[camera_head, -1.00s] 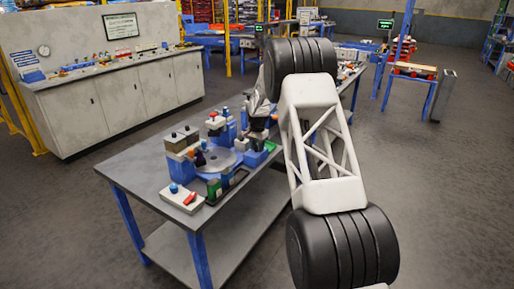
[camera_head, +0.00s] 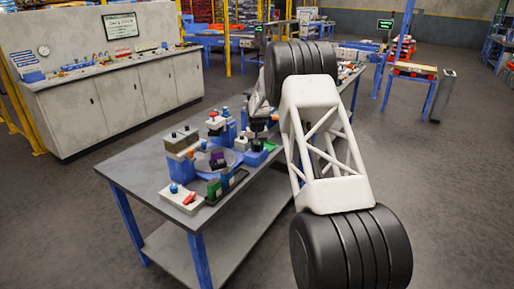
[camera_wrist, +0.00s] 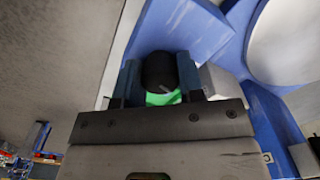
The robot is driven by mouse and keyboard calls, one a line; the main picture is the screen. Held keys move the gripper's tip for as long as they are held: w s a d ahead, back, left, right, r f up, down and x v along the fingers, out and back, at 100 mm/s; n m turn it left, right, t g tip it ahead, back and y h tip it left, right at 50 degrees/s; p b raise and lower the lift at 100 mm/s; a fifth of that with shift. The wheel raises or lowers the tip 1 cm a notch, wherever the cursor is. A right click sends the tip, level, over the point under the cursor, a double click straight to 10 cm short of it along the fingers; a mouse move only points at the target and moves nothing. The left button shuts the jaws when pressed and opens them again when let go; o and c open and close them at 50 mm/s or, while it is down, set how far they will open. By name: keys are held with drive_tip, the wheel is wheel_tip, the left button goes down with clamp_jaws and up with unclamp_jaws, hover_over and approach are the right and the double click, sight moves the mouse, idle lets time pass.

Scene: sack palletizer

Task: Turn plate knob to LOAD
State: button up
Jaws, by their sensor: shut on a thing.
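A round black knob (camera_wrist: 160,71) with a pale pointer line sits on a blue housing in the wrist view. A bright green patch shows just below it. My gripper (camera_wrist: 159,78) has its two blue fingers on either side of the knob and is shut on it. In the head view my gripper (camera_head: 258,124) is over the blue knob housing (camera_head: 255,157) at the far side of the round plate. No LOAD marking can be read. The round grey-blue plate (camera_head: 203,169) carries a dark purple piece (camera_head: 217,159).
A white box with a red switch and blue button (camera_head: 183,199) stands at the grey table's (camera_head: 138,172) near edge. Olive blocks on a blue stand (camera_head: 180,140) and a red-topped unit (camera_head: 216,123) surround the plate. The table's left end is clear.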

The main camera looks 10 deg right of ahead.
drive_tip(key=shift+r+n, duration=0.1)
drive_tip(key=shift+n, duration=1.6)
drive_tip(key=o, duration=0.9)
drive_tip(key=shift+r, duration=3.85)
